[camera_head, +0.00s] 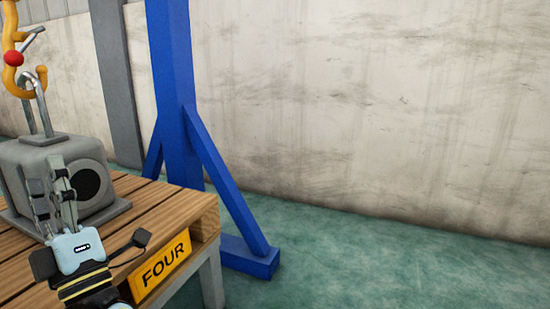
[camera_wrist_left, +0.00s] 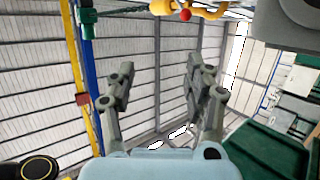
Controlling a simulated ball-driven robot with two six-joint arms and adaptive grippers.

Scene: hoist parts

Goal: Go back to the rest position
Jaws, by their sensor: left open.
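My left gripper (camera_head: 55,190) is at the lower left of the head view, in front of the grey machine block (camera_head: 60,165) on the wooden pallet table. In the left wrist view the left gripper (camera_wrist_left: 160,90) has its two fingers apart with nothing between them. A yellow hook (camera_head: 12,70) with a red ball (camera_head: 13,58) hangs above the block, by a metal shackle on its top. The hook (camera_wrist_left: 190,8) also shows at the top of the left wrist view. My right gripper is in neither view.
The wooden table (camera_head: 195,205) carries a yellow sign reading FOUR (camera_head: 160,267) at its corner. A blue steel post (camera_head: 172,70) with slanted braces stands behind it. The green floor (camera_head: 400,265) to the right is clear up to a stained pale wall (camera_head: 380,100).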

